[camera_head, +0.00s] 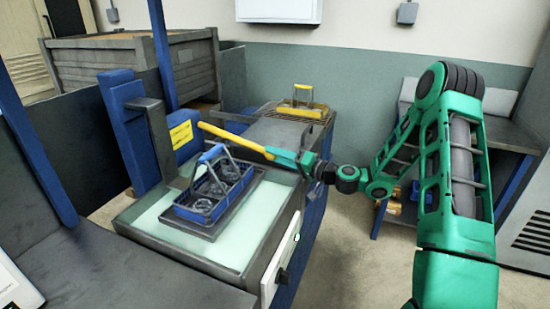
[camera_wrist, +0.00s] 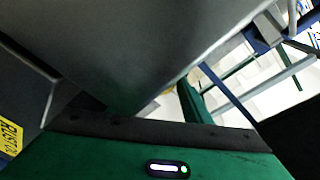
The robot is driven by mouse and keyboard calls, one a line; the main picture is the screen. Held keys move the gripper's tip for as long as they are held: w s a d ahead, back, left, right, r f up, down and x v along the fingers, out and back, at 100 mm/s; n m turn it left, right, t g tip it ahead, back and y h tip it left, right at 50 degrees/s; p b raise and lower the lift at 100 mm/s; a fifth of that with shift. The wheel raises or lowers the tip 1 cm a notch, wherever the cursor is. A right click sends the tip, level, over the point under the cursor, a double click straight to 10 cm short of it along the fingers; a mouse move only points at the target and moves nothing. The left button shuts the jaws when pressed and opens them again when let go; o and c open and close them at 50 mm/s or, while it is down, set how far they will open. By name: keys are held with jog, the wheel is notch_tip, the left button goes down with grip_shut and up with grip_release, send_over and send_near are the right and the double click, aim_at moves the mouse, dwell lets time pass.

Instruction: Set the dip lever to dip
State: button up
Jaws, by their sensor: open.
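The yellow dip lever (camera_head: 232,137) slants down to the right from beside the blue upright in the head view. My green gripper (camera_head: 284,157) is at its lower right end, with its jaws open. Whether the lever lies between the jaws or only beside them cannot be told. A blue wire basket (camera_head: 212,193) with a blue-gripped handle holds several rings. It sits on a dark platform (camera_head: 196,222) over the tank (camera_head: 160,236) of pale liquid. In the wrist view a large grey surface (camera_wrist: 120,50) fills the upper middle, and the fingertips cannot be made out.
A blue column (camera_head: 127,130) with a grey bracket stands behind the tank, near a yellow label (camera_head: 181,134). A yellow-handled basket (camera_head: 302,105) stands on a rack at the back. A wooden crate (camera_head: 115,62) is at back left. Floor is open at right of the tank.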

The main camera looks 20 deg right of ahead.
jog(key=shift+w+a, duration=0.1)
jog(key=shift+w, duration=0.05)
jog(key=shift+c, duration=0.2)
grip_shut()
jog(key=shift+r, duration=0.1)
